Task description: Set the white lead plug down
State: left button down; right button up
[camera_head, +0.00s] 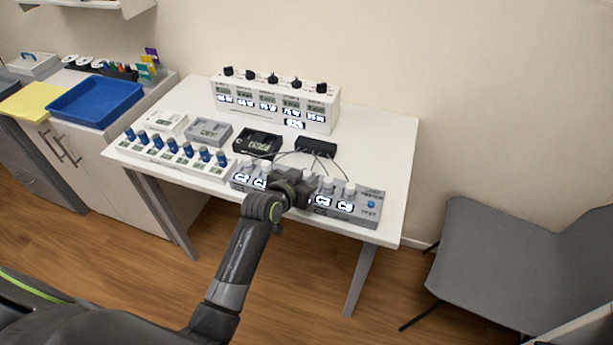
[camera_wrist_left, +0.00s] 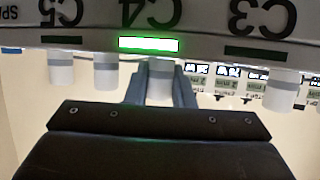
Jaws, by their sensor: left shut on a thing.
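My left gripper (camera_head: 291,187) is over the grey test unit (camera_head: 370,222) at the table's front edge. Its arm hides the middle of that unit. In the left wrist view, where the lettering is upside down, my left gripper's two fingers (camera_wrist_left: 160,88) are closed on a white plug (camera_wrist_left: 160,80) with a grey band. That plug lines up with the C4 label, where a small display (camera_wrist_left: 148,44) is lit with a green border. The plug's tip is at the unit, but I cannot tell how far it is seated. My right gripper is not in view.
Similar white plugs stand along the unit, such as one near C5 (camera_wrist_left: 60,70) and one near C3 (camera_wrist_left: 282,92). Thin leads run from a black box (camera_head: 316,146). A white strip with blue knobs (camera_head: 188,149) lies left; a multi-display panel (camera_head: 274,100) stands behind. The table's right side is clear.

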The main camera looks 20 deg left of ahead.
pick_arm(q)
jog(key=shift+f, duration=0.15)
jog(key=c, duration=1.3)
grip_release()
jog(key=shift+o, duration=0.2)
jog(key=shift+r, duration=0.25)
jog(key=v, duration=1.2)
jog(key=shift+f, duration=0.15)
